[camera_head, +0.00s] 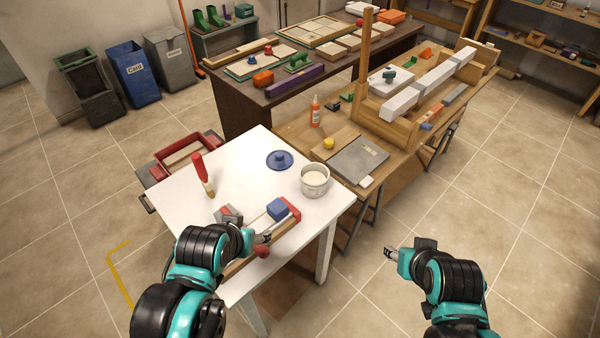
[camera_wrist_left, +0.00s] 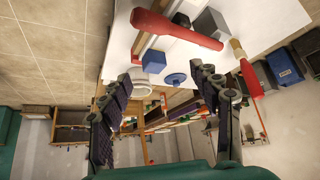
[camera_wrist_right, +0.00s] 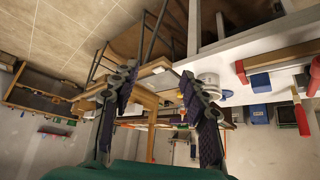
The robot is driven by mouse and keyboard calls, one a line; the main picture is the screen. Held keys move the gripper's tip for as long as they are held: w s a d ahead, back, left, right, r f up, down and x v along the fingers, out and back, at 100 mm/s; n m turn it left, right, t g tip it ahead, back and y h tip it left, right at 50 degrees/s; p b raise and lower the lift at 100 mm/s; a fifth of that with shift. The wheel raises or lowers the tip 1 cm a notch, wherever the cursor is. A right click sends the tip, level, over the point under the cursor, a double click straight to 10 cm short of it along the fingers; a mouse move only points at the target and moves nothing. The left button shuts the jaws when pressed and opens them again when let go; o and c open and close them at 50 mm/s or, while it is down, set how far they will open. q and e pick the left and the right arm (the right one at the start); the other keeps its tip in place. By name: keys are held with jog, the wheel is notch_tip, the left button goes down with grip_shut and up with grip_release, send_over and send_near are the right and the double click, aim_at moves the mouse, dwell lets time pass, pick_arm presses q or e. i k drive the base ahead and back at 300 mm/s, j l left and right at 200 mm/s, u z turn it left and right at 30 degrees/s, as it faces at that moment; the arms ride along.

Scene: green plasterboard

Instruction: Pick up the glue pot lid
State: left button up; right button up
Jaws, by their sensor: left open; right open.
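The glue pot lid is a blue disc with a knob (camera_head: 280,160), lying flat on the white table (camera_head: 240,165). The lid also shows in the left wrist view (camera_wrist_left: 176,79), between the open fingers but farther off. The glue pot (camera_head: 314,180) is a pale round tub, open at the top, standing right of the lid. My left gripper (camera_head: 262,238) is open and empty near the table's front edge, in front of the lid and apart from it. My right gripper (camera_head: 388,253) is open and empty over the floor, right of the table.
A red-handled brush (camera_head: 201,174) stands at the table's left. A blue block (camera_head: 277,209) and a red-ended wooden piece (camera_head: 290,222) lie near my left gripper. A workbench (camera_head: 300,125) with an orange bottle (camera_head: 315,112) stands behind right. The table around the lid is mostly clear.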

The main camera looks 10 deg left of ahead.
aim_at(279, 160)
jog(key=i+l+u, duration=0.25)
jog(key=i+l, duration=0.3)
jog(key=i+l+u, duration=0.25)
jog(key=i+l, duration=0.3)
jog(key=l, duration=0.1)
